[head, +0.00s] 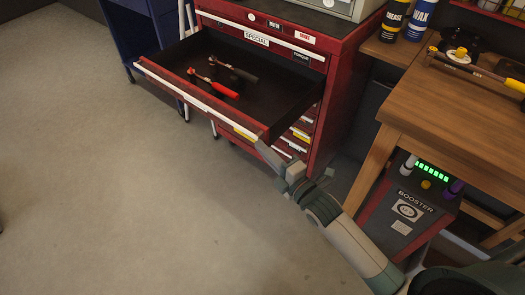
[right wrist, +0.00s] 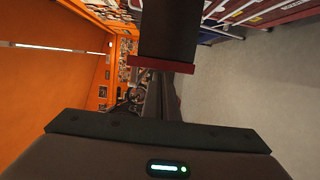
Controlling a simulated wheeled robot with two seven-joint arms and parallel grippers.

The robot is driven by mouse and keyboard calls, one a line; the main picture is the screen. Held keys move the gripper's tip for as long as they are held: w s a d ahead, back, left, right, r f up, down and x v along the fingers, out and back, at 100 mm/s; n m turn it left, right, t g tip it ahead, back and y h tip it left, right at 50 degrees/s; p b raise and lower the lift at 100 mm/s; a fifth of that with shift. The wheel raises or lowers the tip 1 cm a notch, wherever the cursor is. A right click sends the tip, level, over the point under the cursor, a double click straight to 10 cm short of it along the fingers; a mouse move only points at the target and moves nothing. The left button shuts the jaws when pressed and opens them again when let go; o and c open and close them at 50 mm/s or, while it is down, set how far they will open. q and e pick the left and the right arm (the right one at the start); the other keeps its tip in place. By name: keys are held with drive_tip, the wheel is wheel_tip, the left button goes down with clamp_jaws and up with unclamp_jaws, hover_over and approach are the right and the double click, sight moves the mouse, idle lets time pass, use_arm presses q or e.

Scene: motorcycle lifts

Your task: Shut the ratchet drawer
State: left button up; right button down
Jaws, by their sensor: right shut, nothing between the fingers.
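One drawer (head: 195,92) of the red tool cabinet stands pulled far out in the head view. Its front label is too small to read. Inside lie a red-handled tool (head: 213,83) and a dark-handled tool (head: 235,70). My right gripper (head: 264,150) is shut and empty, at the right end of the drawer front, on its outer side. The tips look very close to that corner; I cannot tell whether they touch. In the right wrist view a dark block with a red edge (right wrist: 162,64) juts in from the top. My left gripper is out of view.
The red cabinet (head: 335,70) has several other drawers, and those visible look shut. A wooden table (head: 455,110) stands at the right, with a booster unit (head: 405,215) below it. A blue cabinet (head: 140,35) is at the back left. The floor (head: 110,190) in front is clear.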

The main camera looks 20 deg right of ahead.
sight(306, 103)
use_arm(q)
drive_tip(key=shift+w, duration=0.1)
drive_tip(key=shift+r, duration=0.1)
use_arm(e)
drive_tip(key=shift+d, duration=0.1)
